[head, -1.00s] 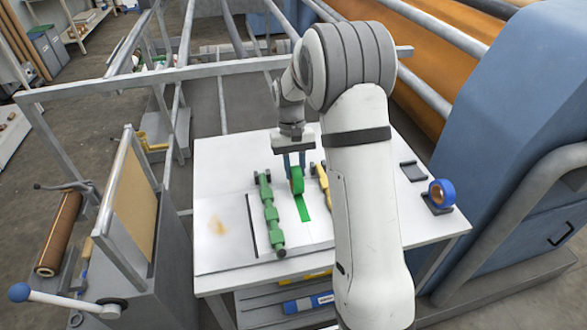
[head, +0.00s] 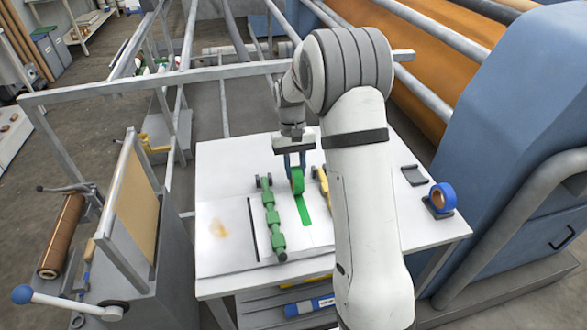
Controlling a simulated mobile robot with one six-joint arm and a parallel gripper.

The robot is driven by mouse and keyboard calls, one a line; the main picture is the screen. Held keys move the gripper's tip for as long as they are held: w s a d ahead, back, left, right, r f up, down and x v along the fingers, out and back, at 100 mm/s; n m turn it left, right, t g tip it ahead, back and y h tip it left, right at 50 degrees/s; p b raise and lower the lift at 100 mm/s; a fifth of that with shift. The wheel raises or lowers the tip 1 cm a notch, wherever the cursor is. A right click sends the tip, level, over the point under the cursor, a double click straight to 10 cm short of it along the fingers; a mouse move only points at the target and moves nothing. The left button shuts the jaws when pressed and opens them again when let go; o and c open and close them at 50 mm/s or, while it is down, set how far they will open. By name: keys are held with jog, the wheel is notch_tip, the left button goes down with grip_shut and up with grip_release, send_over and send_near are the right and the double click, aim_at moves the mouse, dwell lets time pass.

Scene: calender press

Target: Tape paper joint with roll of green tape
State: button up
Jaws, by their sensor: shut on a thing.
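My gripper (head: 295,162) points down over the white table (head: 220,172) and is shut on the roll of green tape (head: 298,181). The roll stands on edge, low at the table surface. A strip of green tape (head: 304,211) lies flat on the white paper (head: 318,229), running from the roll towards the table's front. The paper joint under the strip is too small to make out clearly. My arm hides part of the table to the right of the strip.
A green jointed bar (head: 272,220) lies left of the strip, beside a dark line. A yellow tool (head: 320,184) lies close on the right, partly behind my arm. A blue tape roll (head: 442,197) sits on a holder at the right, near an empty dark holder (head: 413,175).

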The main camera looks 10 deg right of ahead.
jog(key=shift+r+p, duration=1.9)
jog(key=shift+r, duration=1.1)
jog(key=o, duration=0.3)
jog(key=shift+f, duration=0.1)
jog(key=c, duration=0.3)
jog(key=shift+s+b, duration=0.35)
jog(key=shift+s, duration=0.05)
jog(key=s+f+t+b, duration=0.25)
jog(key=s+b, duration=0.45)
jog(key=s, duration=1.3)
jog(key=shift+t, duration=0.45)
jog(key=shift+w+f+b, duration=0.3)
jog(key=shift+w+f, duration=0.15)
jog(key=shift+w, duration=1.4)
jog(key=shift+w+f+b, duration=0.3)
jog(key=shift+w+f, duration=0.2)
jog(key=shift+w, duration=1.3)
jog(key=shift+w+f+b, duration=0.3)
jog(key=shift+w+f, duration=0.15)
jog(key=shift+w, duration=1.4)
